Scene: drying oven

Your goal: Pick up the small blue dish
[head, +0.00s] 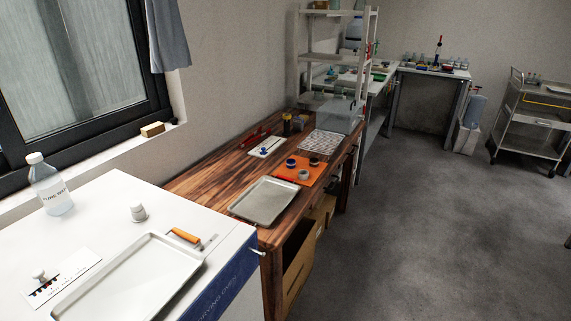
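A small dark blue dish (291,163) sits on the back left part of an orange mat (284,178) on the wooden table (215,183). A dark brownish dish (314,161) is to its right. Two greyish dishes, one on the left (282,173) and one on the right (303,174), are in front of it on the mat. What the dishes hold is too small to tell. Neither of my grippers is in view.
A metal tray (264,201) lies in front of the mat. A white board with a small blue item (263,150) lies behind it. The white drying oven (100,222) fills the near left, with a bottle (50,184) and tray (133,283) on top.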

